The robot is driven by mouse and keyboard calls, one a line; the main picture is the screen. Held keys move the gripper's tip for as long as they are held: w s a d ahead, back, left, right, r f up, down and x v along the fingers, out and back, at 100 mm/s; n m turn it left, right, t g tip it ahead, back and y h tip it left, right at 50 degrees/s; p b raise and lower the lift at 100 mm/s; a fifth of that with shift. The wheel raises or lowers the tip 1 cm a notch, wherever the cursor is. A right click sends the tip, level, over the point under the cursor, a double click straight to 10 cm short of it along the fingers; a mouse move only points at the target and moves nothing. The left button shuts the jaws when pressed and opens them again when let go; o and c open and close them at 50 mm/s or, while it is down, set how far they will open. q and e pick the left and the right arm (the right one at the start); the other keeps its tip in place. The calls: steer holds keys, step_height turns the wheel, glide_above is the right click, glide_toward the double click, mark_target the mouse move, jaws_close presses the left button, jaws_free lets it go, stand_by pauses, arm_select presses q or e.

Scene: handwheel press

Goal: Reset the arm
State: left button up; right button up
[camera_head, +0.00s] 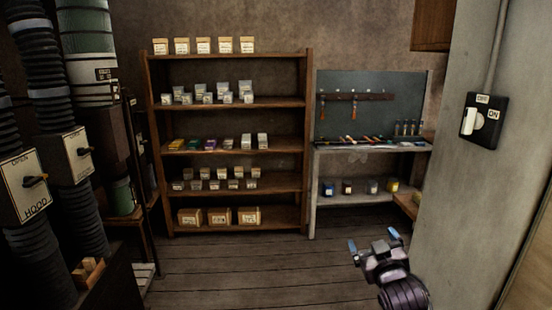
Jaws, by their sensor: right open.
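My right gripper (374,240) is at the lower right in the head view. Its two blue-tipped fingers are spread apart with nothing between them. It is held in front of the plank floor, left of the grey pillar. My left gripper is not in view. No handwheel or press shows in this view.
A wooden shelf (228,105) with boxes and small containers stands at the back. Beside it is a workbench (372,147) with tools. A grey pillar with a black switch (483,120) is at right. Hoses and a HOOD switch box (27,185) crowd the left. Floor (240,270) between is clear.

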steer(key=s+d+f+m+g, duration=0.1)
steer(key=s+d+f+g, duration=0.1)
steer(key=s+f, duration=1.1)
steer(key=s+d+f+m+g, duration=0.2)
steer(key=s+f+g, duration=0.2)
steer(key=s+f, duration=1)
steer(key=s, duration=0.5)
steer(key=shift+d+g+h, duration=0.3)
steer(key=shift+h, duration=0.1)
steer(key=shift+s, duration=0.1)
